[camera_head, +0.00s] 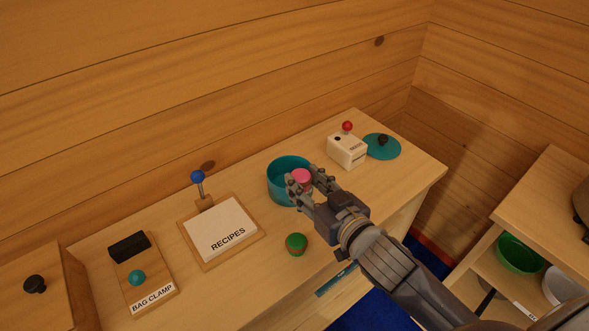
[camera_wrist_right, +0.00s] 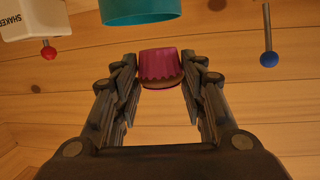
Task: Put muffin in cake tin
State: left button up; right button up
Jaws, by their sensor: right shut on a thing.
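The muffin, pink in the head view (camera_head: 302,176) and purple with a ridged side in the wrist view (camera_wrist_right: 160,64), is held between the fingers of my right gripper (camera_head: 312,181). The fingers also show on both sides of it in the wrist view (camera_wrist_right: 162,75). The cake tin (camera_head: 278,187) is a round, open teal tin on the counter. In the head view the muffin and fingertips overlap the tin's right side; its height above the rim is hard to tell. The tin's edge (camera_wrist_right: 140,12) shows beyond the muffin in the wrist view. My left gripper is not in view.
A teal lid with a dark knob (camera_head: 382,147) lies at the counter's right end, beside a white shaker box (camera_head: 346,151). The recipes holder (camera_head: 221,231) and bag clamp (camera_head: 145,276) stand left.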

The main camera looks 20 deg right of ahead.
jog(key=w+f, duration=0.1)
jog(key=w, duration=0.2)
jog(key=w+f+p, duration=0.1)
jog(key=w+f, duration=0.1)
jog(key=w, duration=0.1)
jog(key=w+f+p, duration=0.1)
jog(key=w, duration=0.1)
jog(key=shift+w+d+f, duration=0.15)
jog(key=shift+w, duration=0.25)
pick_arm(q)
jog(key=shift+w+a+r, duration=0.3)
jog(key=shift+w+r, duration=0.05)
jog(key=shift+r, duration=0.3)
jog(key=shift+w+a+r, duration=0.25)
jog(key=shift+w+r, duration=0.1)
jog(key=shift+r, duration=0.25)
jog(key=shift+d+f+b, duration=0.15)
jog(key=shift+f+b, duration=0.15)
pick_arm(e)
jog(key=shift+f, duration=0.55)
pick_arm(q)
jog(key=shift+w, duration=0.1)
pick_arm(e)
jog(key=shift+f, duration=0.1)
